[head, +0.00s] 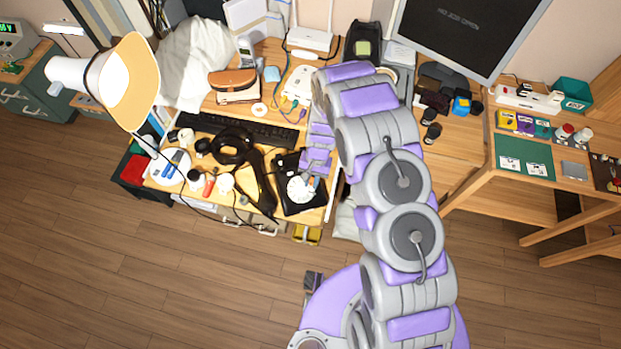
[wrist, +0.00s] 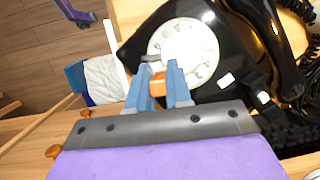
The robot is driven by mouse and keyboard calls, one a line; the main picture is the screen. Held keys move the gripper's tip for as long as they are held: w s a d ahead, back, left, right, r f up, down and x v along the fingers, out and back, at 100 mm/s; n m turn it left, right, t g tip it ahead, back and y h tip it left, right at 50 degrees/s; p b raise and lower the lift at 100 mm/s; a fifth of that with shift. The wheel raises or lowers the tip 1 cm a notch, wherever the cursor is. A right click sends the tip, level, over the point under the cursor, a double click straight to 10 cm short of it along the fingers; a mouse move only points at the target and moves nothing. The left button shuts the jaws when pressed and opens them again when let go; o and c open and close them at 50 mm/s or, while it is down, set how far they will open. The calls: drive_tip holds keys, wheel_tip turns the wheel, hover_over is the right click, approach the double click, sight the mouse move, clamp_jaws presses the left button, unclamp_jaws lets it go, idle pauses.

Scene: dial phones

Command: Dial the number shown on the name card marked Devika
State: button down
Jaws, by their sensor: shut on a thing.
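A black dial phone (head: 290,205) with a round white dial (head: 300,189) stands at the front right of the cluttered desk. In the wrist view the white dial (wrist: 190,48) is close ahead, with its black body (wrist: 225,85) around it. My gripper (wrist: 161,68) has blue fingers closed on a small orange piece (wrist: 157,88). The fingertips are over the dial's near edge; I cannot tell whether they touch it. The dial's digits are too small to read. Small white cards (head: 509,161) lie on a green mat at the right; no name or number is legible.
A black handset or cord (wrist: 270,35) lies beside the dial. A keyboard (head: 240,128), a desk lamp (head: 128,80) and several small items crowd the desk. The green mat (head: 522,148) is on a separate table at the right. The wooden floor in front is mostly clear.

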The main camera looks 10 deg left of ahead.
drive_tip(key=shift+s+d+f, duration=0.25)
drive_tip(key=shift+s, duration=0.3)
drive_tip(key=shift+s+f, duration=0.1)
drive_tip(key=shift+s, duration=0.05)
drive_tip(key=shift+s+d+r, duration=0.1)
drive_tip(key=shift+s+r, duration=0.1)
drive_tip(key=shift+r, duration=0.25)
drive_tip(key=shift+s+d+r, duration=0.1)
drive_tip(key=shift+s+r, duration=0.05)
drive_tip(key=shift+r, duration=0.25)
wheel_tip(320, 180, up, 6)
drive_tip(key=s+d+p, duration=0.1)
drive_tip(key=s+p, duration=0.1)
drive_tip(key=shift+s+d+r, duration=0.15)
drive_tip(key=shift+s+r, duration=0.05)
drive_tip(key=shift+s, duration=0.05)
idle(0.5)
drive_tip(key=shift+w, duration=0.1)
